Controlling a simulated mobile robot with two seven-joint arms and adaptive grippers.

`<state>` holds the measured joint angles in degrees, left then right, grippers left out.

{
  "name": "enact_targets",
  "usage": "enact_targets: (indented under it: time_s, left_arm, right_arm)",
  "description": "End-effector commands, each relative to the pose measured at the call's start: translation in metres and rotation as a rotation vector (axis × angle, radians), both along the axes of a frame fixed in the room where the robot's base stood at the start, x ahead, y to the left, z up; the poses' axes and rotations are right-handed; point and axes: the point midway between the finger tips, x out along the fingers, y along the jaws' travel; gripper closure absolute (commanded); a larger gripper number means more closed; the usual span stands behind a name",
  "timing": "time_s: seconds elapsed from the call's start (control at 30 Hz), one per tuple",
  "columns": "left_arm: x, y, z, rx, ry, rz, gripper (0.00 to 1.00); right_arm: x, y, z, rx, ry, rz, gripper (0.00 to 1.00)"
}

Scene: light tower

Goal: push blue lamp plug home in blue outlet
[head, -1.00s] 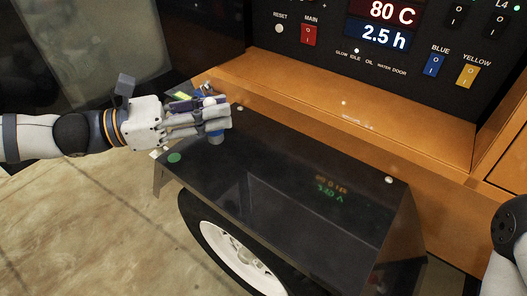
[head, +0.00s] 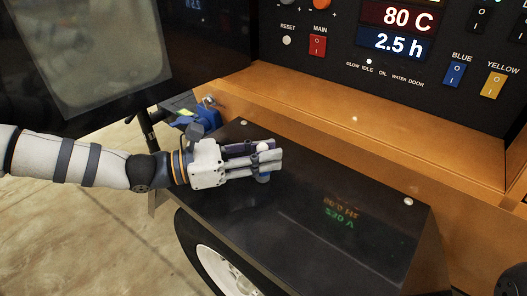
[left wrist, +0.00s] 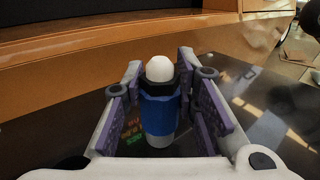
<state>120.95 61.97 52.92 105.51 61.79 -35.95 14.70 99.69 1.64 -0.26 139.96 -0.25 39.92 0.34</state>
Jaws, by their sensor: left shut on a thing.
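My left gripper (head: 266,160) is above the dark fender top in the head view, shut on a blue plug. The plug (head: 264,177) shows as a small blue end below the fingers. In the left wrist view the plug (left wrist: 160,112) is a blue cylinder with a black collar and a white round top, held upright between the purple finger pads. I cannot make out a blue outlet for certain.
The dark fender top (head: 330,235) is clear to the right of the gripper. A blue fitting (head: 186,115) with a metal part stands behind the forearm. An orange ledge (head: 350,125) runs behind, under a control panel with a blue switch (head: 454,74) and a yellow switch (head: 492,84).

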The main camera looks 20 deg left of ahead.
Motion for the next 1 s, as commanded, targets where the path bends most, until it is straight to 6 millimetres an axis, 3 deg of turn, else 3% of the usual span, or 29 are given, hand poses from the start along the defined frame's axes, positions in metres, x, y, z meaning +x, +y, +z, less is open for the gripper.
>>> enact_targets:
  time_s: [0.03,0.07,0.13,0.47,0.57,0.8,1.0]
  left_arm:
    - [0.000,0.000,-0.003,0.000,0.001,0.000,1.00]
    - [0.000,0.000,-0.003,0.000,0.001,0.000,0.69]
    - [0.000,0.000,-0.002,0.001,0.001,0.000,0.53]
    - [-0.001,0.002,-0.001,0.001,0.001,0.001,0.53]
    - [-0.009,0.017,-0.001,0.002,0.001,0.005,0.53]
    - [-0.038,0.076,-0.002,0.000,-0.002,0.005,0.53]
    - [-0.056,0.102,-0.003,-0.001,-0.001,0.002,0.53]
  right_arm:
    - [-0.001,0.000,-0.002,0.000,0.003,0.000,0.60]
    - [-0.001,0.000,-0.002,0.000,0.002,0.000,0.60]
    - [-0.001,0.000,-0.001,0.000,0.002,0.000,0.60]
    - [-0.001,0.000,-0.001,0.000,0.003,0.000,0.60]
    - [0.000,0.000,0.000,0.000,0.000,0.000,0.60]
    - [0.003,0.000,0.005,0.000,-0.008,0.000,0.60]
    - [0.005,0.000,0.009,0.000,-0.016,0.000,0.60]
